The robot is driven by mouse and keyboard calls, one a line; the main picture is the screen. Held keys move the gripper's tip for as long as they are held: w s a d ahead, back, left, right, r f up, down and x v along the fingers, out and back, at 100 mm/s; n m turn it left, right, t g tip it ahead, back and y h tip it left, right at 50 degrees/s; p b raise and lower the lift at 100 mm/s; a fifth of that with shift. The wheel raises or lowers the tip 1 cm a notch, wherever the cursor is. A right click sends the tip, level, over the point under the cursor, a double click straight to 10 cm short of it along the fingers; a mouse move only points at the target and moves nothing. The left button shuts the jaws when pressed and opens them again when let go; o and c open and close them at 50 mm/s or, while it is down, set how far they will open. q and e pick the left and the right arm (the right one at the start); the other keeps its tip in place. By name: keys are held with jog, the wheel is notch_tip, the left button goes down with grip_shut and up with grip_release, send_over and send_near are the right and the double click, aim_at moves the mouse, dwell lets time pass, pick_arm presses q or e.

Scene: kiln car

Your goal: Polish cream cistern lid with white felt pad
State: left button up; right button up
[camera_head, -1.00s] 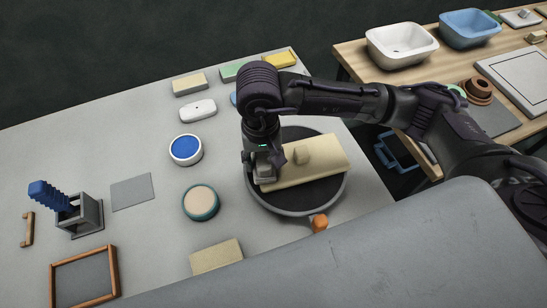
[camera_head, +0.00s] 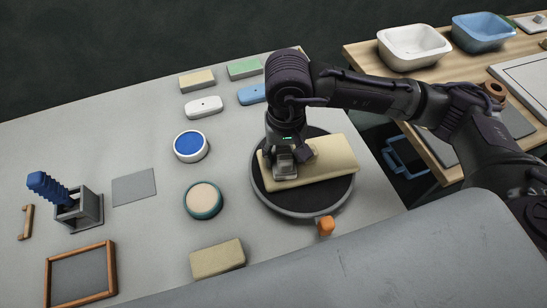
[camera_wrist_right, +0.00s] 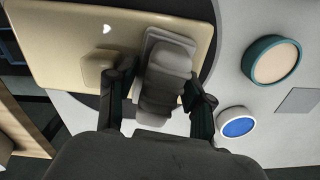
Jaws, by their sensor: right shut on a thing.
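The cream cistern lid (camera_head: 335,158) lies flat on a dark round turntable (camera_head: 300,207) with an orange knob at its front. My right gripper (camera_head: 285,165) is over the left part of the lid, pointing down. It is shut on a pale grey-white pad (camera_head: 284,170), which also shows between the fingers in the right wrist view (camera_wrist_right: 168,75). The pad is over the lid; whether it presses on it is hard to tell. The lid's raised knob (camera_wrist_right: 97,65) is beside the gripper in the wrist view. My left gripper is not in view.
Left of the turntable stand a green-rimmed round tin (camera_head: 203,199), a blue-topped tin (camera_head: 190,146) and a tan block (camera_head: 217,258). Several coloured blocks line the back. A wooden bench (camera_head: 440,160) with basins (camera_head: 413,47) is at right.

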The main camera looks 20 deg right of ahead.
aim_at(266, 168)
jog(key=shift+d, duration=0.15)
jog(key=shift+a+f+b, duration=0.1)
jog(key=shift+a+b, duration=0.3)
jog(key=shift+a, duration=0.25)
jog(key=shift+w+a+b, duration=0.1)
jog(key=shift+a+b, duration=0.5)
jog(key=shift+a, duration=0.9)
notch_tip(266, 168, up, 2)
jog(key=shift+r+p, duration=0.15)
jog(key=shift+p, duration=0.25)
jog(key=shift+r+p, duration=0.75)
jog(key=shift+r, duration=1.75)
